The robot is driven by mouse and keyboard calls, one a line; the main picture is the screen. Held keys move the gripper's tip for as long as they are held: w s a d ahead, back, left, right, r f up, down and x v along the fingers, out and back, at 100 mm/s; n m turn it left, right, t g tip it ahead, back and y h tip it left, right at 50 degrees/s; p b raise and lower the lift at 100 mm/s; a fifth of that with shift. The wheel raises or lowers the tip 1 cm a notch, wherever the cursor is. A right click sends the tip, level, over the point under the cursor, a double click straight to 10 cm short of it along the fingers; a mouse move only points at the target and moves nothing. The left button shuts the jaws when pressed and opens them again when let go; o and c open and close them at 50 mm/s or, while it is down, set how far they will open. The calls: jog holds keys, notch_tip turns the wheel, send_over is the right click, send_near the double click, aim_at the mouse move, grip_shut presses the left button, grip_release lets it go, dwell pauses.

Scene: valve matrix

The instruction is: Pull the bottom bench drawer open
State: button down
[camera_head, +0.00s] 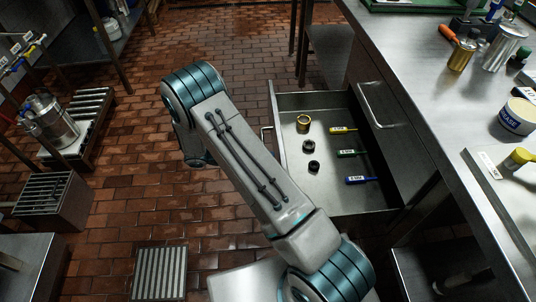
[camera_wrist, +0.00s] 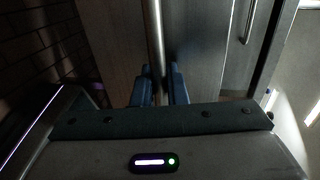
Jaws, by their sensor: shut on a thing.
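The bench drawer (camera_head: 330,202) stands pulled out from the steel bench in the head view, below a bench front with another handle (camera_head: 369,104). Inside lie a brass ring (camera_head: 304,123), two dark round fittings (camera_head: 308,146) and three tools with yellow, green and blue tags. The drawer's bar handle shows at its left front (camera_head: 265,134), partly hidden by my arm. In the wrist view my gripper (camera_wrist: 161,82) is shut on the bar handle (camera_wrist: 156,35), one finger on each side. My gripper is hidden behind my arm in the head view.
The bench top (camera_head: 420,70) at right holds a tin (camera_head: 518,117), a brass cylinder and a steel one. A floor grate (camera_head: 159,274) lies at the bottom. A rack with a steel pot (camera_head: 50,122) stands at left. Brick floor between is clear.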

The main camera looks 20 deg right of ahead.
jog(key=shift+a, duration=0.25)
jog(key=c, duration=1.5)
grip_release()
jog(key=shift+c, duration=0.2)
jog(key=v, duration=1.4)
jog(key=shift+p, duration=0.45)
jog(key=shift+w+f, duration=0.1)
jog(key=shift+f, duration=0.05)
